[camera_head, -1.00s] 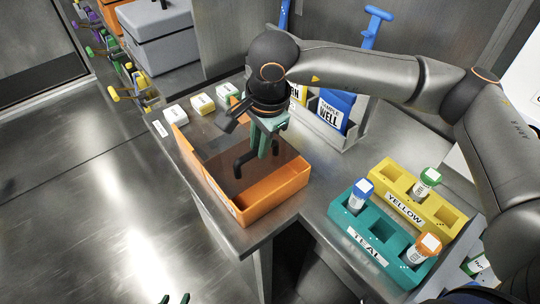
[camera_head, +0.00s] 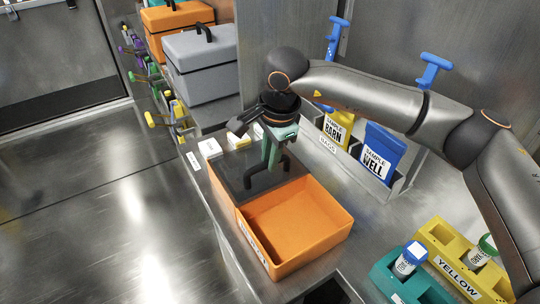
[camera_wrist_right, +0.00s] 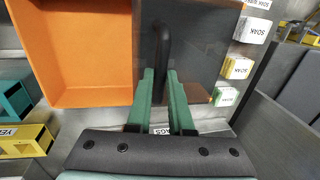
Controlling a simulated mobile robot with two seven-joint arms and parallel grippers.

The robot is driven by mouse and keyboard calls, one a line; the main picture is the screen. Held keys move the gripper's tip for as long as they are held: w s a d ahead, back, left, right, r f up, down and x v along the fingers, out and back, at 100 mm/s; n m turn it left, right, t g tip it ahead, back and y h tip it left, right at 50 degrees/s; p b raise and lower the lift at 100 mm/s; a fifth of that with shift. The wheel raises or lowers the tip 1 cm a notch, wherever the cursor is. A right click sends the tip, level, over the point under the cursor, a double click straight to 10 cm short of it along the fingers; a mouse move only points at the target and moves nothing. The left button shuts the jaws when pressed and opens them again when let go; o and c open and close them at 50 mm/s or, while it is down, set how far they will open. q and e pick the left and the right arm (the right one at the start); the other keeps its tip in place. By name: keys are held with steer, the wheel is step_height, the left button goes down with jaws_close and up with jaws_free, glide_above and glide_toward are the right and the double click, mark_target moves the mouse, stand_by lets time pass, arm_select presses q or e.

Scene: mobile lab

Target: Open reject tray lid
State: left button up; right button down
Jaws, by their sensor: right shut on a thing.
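The reject tray (camera_head: 305,250) is an orange open-topped box on the metal bench, and its front part is uncovered, showing an empty interior. Its dark see-through lid (camera_head: 228,180) covers the back part and carries a black bar handle (camera_head: 281,168). My right gripper (camera_head: 268,168) reaches down from above with its green fingers at the handle and is shut on it. In the right wrist view the fingers (camera_wrist_right: 160,98) are on either side of the handle (camera_wrist_right: 162,50), with the open orange tray to the left. My left gripper is not in view.
Small white, yellow and green labelled boxes (camera_head: 238,140) stand behind the tray. Sample bags (camera_head: 378,155) are in a rack at the back right. Teal (camera_head: 412,290) and yellow (camera_head: 450,262) tube racks are at the front right. Grey case (camera_head: 200,65) stands at the back left.

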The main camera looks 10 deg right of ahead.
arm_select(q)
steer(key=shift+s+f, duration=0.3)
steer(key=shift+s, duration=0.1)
arm_select(e)
steer(key=c, duration=0.8)
jaws_free()
steer(key=shift+r, duration=0.15)
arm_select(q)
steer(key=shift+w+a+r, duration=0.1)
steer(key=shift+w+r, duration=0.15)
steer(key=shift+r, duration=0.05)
arm_select(e)
step_height(320, 180, up, 12)
steer(key=s, duration=0.2)
steer(key=shift+s+d, duration=0.2)
steer(key=shift+d, duration=0.25)
